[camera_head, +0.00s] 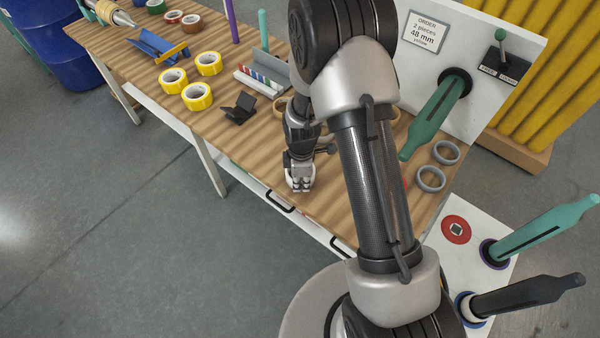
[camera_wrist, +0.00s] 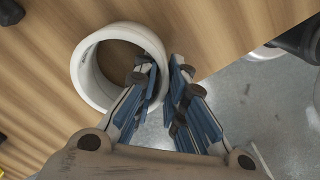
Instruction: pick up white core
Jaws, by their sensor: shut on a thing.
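The white core (camera_wrist: 88,72) is a wide ring in the wrist view, at the wooden table's front edge. My gripper (camera_wrist: 163,68) has one blue-padded finger inside the ring and the other outside it. The fingers are shut on the near right part of its wall. In the head view my gripper (camera_head: 300,182) points down at the table's front edge, and I cannot clearly make out the core there. I cannot tell whether the core is touching the table or raised.
The wooden table (camera_head: 240,145) carries yellow tape rolls (camera_head: 197,96), a black stand (camera_head: 239,108) and a blue holder (camera_head: 158,46) at left. Two grey rings (camera_head: 431,179) lie at right, near a green spindle (camera_head: 435,117) on a white panel. Floor lies beyond the front edge.

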